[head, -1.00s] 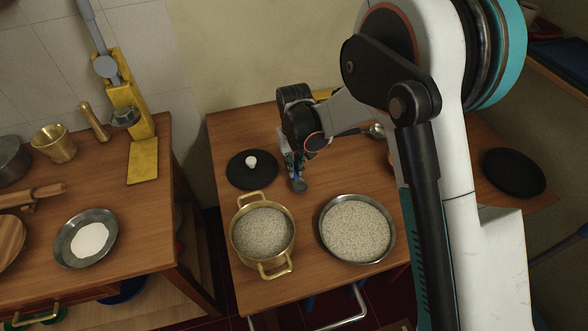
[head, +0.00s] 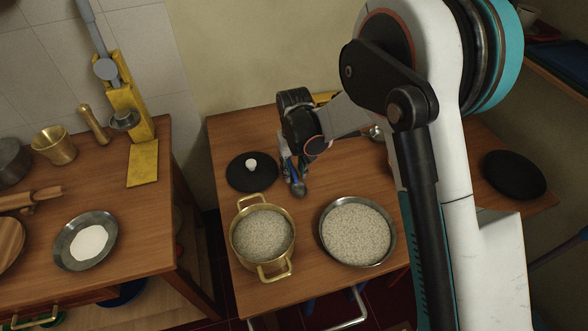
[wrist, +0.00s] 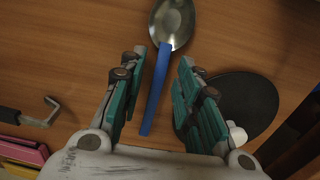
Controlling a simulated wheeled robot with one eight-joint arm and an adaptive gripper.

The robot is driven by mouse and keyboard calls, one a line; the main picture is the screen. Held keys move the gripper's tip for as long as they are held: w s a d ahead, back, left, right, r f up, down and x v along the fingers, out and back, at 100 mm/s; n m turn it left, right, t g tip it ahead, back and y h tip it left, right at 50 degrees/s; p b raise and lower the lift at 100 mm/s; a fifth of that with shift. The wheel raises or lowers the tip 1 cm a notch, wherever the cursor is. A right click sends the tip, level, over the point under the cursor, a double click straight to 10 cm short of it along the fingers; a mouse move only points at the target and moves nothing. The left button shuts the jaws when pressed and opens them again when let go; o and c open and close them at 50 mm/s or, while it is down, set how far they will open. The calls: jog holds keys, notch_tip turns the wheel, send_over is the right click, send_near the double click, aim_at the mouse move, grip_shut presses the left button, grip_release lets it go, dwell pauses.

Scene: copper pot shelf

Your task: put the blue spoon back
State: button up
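The blue spoon (wrist: 155,92) has a blue handle and a shiny metal bowl. In the wrist view its handle lies between the two fingers of my gripper (wrist: 163,64), with a gap on each side, and its bowl points away beyond the fingertips. My gripper is open. In the head view my gripper (head: 291,172) is low over the wooden table, right of the black lid, and the spoon's bowl (head: 299,190) shows just below it. Whether the spoon touches the table is hard to tell.
The black lid (head: 250,171) with a white knob is close on the left. A brass pot (head: 263,274) and a steel pan (head: 324,246), both full of grain, stand in front. A metal ladle (head: 377,133) lies behind. A black disc (head: 514,174) is at right.

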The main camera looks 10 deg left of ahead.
aim_at(294, 173)
notch_tip(294, 173, up, 12)
jog(key=p, duration=0.3)
jog(key=shift+p, duration=0.3)
